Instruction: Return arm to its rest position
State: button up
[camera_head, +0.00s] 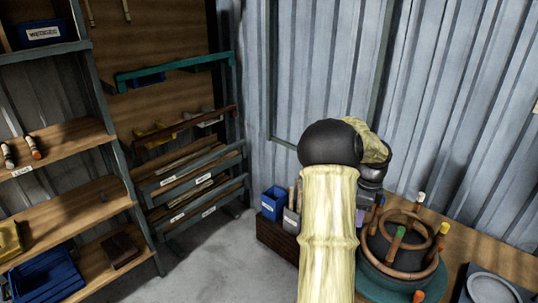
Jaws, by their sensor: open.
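My arm, in a pale yellow sleeve with a black joint, rises from the bottom centre and bends to the right over the workbench. My gripper (369,200) points down behind the forearm, at the left end of the bench. It is open, but the forearm hides much of it and I make out its fingers poorly. I see nothing held in it.
A round dark green former (393,283) with brown rattan rings and coloured pegs stands on the wooden bench (513,262), right of my arm. A blue bin (273,203) is left of it. Shelves (65,200) and a rack (190,180) fill the left; grey floor lies between.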

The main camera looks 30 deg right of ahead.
jog(key=w+a+n+t, duration=0.1)
jog(key=w+a+n, duration=0.2)
jog(key=a+n, duration=1.6)
jog(key=s+a+n, duration=0.3)
jog(key=a+n, duration=0.1)
jog(key=a, duration=0.6)
jog(key=s+a+r+n+t, duration=0.1)
jog(key=s+a+n, duration=0.3)
jog(key=a, duration=0.7)
jog(key=shift+s+a+n+t, duration=0.15)
jog(key=shift+a+n+t, duration=0.15)
jog(key=shift+n, duration=0.5)
jog(key=shift+c, duration=1.1)
jog(key=shift+d, duration=0.1)
